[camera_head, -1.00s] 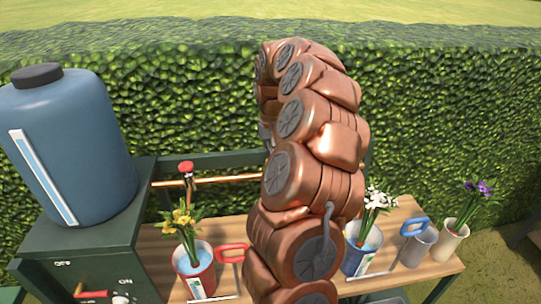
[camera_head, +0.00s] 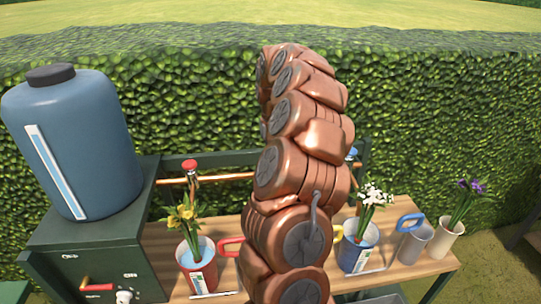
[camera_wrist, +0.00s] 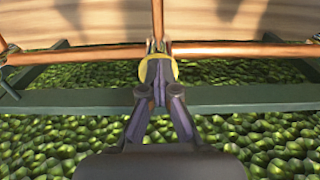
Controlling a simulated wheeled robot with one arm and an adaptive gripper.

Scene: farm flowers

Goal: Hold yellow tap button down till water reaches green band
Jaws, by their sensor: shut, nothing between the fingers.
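In the wrist view my gripper (camera_wrist: 158,64) is shut and empty. Its fingertips are over the yellow tap button (camera_wrist: 143,73), whose rim shows on both sides of them. Whether they touch it or press it down I cannot tell. The button sits on the copper pipe (camera_wrist: 230,49). In the head view my own arm hides the gripper, the yellow button and the bench space below it. Part of a yellow handle (camera_head: 337,233) shows at the arm's right edge. No water stream, water level or green band under the yellow tap is visible.
A red tap button (camera_head: 190,165) stands left of my arm, a blue one (camera_head: 352,152) right. Below are a red vase (camera_head: 190,270), a blue vase (camera_head: 348,254) and a cream vase (camera_head: 446,241), all with flowers. A blue tank (camera_head: 100,140) stands left; a hedge runs behind.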

